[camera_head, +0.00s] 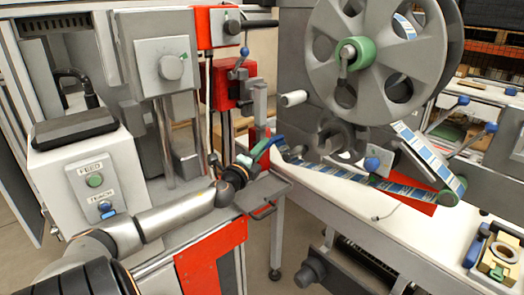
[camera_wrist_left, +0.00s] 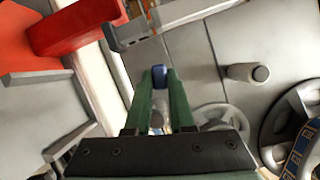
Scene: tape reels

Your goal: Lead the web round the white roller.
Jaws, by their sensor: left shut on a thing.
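The web (camera_head: 400,190) is a blue-and-white printed strip. In the head view it comes down from the large grey reel (camera_head: 436,45), turns at a green-hubbed roller (camera_head: 447,197) and runs left to my left gripper. My left gripper (camera_head: 272,143) has green fingers shut on the blue end of the web; the fingers and the blue piece (camera_wrist_left: 158,77) show in the left wrist view. The white roller (camera_head: 293,98) sticks out above and right of the gripper, apart from the web. It also shows in the left wrist view (camera_wrist_left: 247,72), right of the fingertips. My right gripper is not in view.
A red block with a grey clamp (camera_head: 259,100) stands just above the gripper. A grey tray (camera_head: 265,190) lies below it.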

